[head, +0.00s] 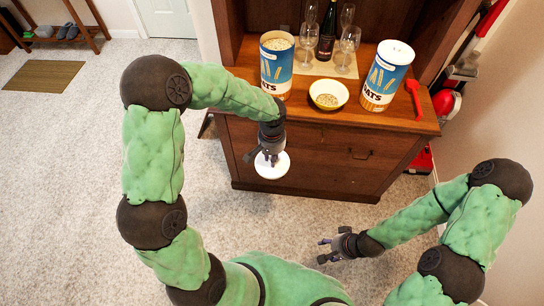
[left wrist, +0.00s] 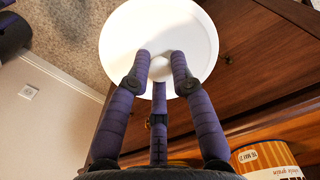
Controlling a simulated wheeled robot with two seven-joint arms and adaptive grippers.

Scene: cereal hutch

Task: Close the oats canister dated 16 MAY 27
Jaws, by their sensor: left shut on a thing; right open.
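One blue and orange oats canister (head: 276,68) stands open at the left of the hutch counter, with oats showing at its top. A second oats canister (head: 386,77) stands at the right with a white lid on it. My left gripper (head: 270,158) is shut on the knob of a round white lid (head: 272,166), held in front of the hutch, below counter height and apart from both canisters. The lid also shows in the left wrist view (left wrist: 190,30). A canister's date label (left wrist: 247,155) there is small and seems to read 16 MAY. My right gripper (head: 328,250) is open and empty over the carpet.
A yellow bowl of oats (head: 328,95) stands between the canisters. Stemmed glasses (head: 350,39) and a dark bottle (head: 327,32) stand behind it. A red scoop (head: 413,92) lies at the counter's right. Open carpet lies in front of the hutch.

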